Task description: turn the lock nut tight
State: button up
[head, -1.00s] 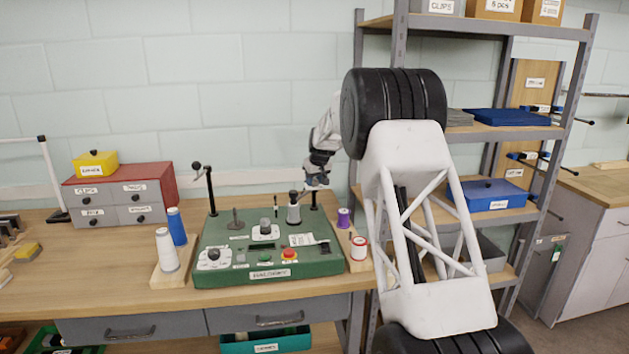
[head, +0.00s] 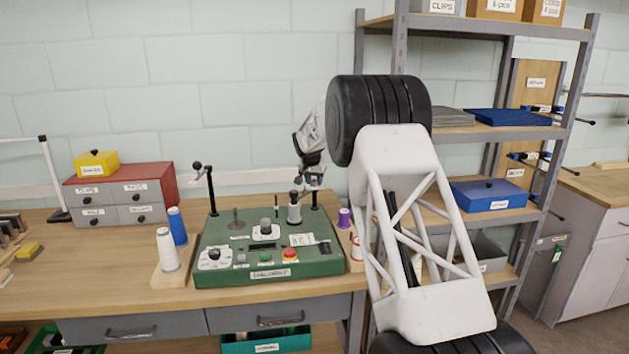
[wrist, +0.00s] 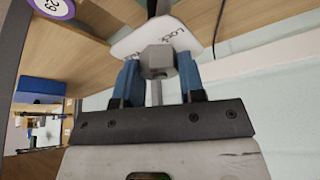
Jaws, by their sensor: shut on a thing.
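A grey hex lock nut (wrist: 158,62) sits on a thin rod in the wrist view, in front of a white tag that reads "Lock". My gripper (wrist: 160,80) has its two blue fingers shut on opposite sides of the nut. In the head view my gripper (head: 312,183) is at the top of the dark post at the right rear of the green machine (head: 215,272). The nut is too small or hidden to make out there.
The machine carries several knobs, and a second post (head: 211,190) with a ball-ended arm stands at its left rear. White and blue thread cones (head: 166,250) stand left of it; a purple spool (head: 344,217) stands right. Shelving (head: 398,45) rises close behind my arm.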

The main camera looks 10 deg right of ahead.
jog(key=m+g+h, duration=0.1)
jog(key=m, duration=0.4)
jog(key=shift+w, duration=0.1)
jog(key=shift+a+m+g+h, duration=0.1)
jog(key=shift+m+g+h, duration=0.25)
jog(key=shift+m, duration=0.8)
jog(key=shift+m+g+h, duration=0.15)
jog(key=shift+m+g, duration=0.4)
jog(key=shift+m, duration=0.6)
jog(key=o, duration=0.9)
jog(key=shift+r, duration=0.15)
jog(key=shift+v, duration=3.8)
